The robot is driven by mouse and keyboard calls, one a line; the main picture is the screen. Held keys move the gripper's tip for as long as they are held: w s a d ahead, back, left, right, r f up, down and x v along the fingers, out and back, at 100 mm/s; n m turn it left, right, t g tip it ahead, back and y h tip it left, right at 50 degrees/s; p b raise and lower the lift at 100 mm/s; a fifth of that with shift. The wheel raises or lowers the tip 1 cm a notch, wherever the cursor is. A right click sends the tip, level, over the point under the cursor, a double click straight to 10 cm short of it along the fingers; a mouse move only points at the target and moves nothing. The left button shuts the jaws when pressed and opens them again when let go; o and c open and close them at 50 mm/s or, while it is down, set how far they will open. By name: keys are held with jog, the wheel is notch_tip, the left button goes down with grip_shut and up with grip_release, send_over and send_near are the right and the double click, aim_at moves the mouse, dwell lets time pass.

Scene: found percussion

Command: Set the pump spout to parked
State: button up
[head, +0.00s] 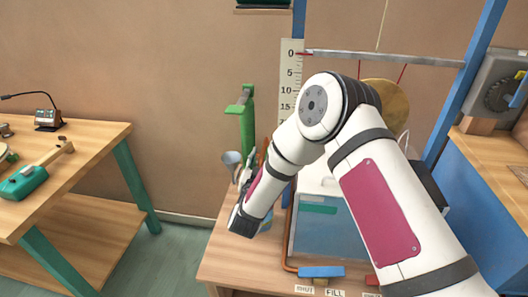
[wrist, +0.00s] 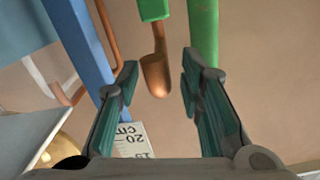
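The green pump post (head: 248,128) stands at the back left of the small wooden table, with a green arm at its top. In the wrist view a copper spout (wrist: 155,76) with a rounded end hangs from a green block (wrist: 153,9), beside the green post (wrist: 203,32). My gripper (wrist: 159,66) is open, with the spout's end showing between its two fingers. I see no clear contact, and cannot tell the depth between them. In the head view my gripper (head: 247,168) is small, near the post's lower part; the spout is not clearly visible there.
A blue upright (wrist: 76,45) and copper pipes stand close on the left in the wrist view. A grey funnel (head: 231,158) is left of my gripper. A water tank (head: 320,230), a blue block (head: 321,271) and a gong (head: 386,103) are nearby. Floor is clear between the tables.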

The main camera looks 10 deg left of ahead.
aim_at(264, 148)
jog(key=shift+w, duration=2.6)
grip_shut()
